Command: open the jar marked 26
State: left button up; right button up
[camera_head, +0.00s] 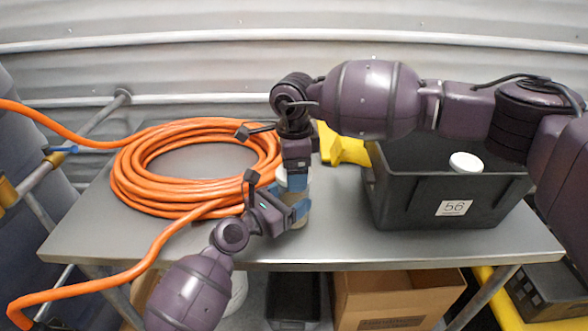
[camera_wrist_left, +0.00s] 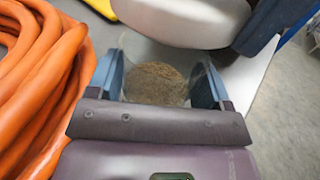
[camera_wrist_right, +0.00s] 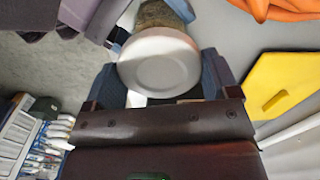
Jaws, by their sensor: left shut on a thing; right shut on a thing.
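The jar (camera_head: 302,214) is clear, with brown grainy substrate inside, seen best in the left wrist view (camera_wrist_left: 155,82). It is at the table's front middle, partly hidden by my grippers; no number shows on it. My left gripper (camera_head: 287,204) is shut on the jar's body from the front. Its round white lid (camera_wrist_right: 158,62) is between the fingers of my right gripper (camera_head: 294,180), which is shut on it from above. The lid also shows large in the left wrist view (camera_wrist_left: 185,22). I cannot tell whether it touches the jar's rim.
A coiled orange hose (camera_head: 135,180) covers the table's left. A black bin (camera_head: 400,205) labelled 56 stands at the right, with a white round-topped object (camera_head: 466,162) inside. A yellow object (camera_head: 342,146) lies behind my right gripper. Cardboard boxes (camera_head: 395,295) are below the table.

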jog(key=shift+r, duration=0.1)
jog(key=shift+r, duration=1.9)
pick_arm(q)
jog(key=o, duration=1.7)
jog(key=shift+o, duration=0.2)
jog(key=shift+s+a, duration=0.1)
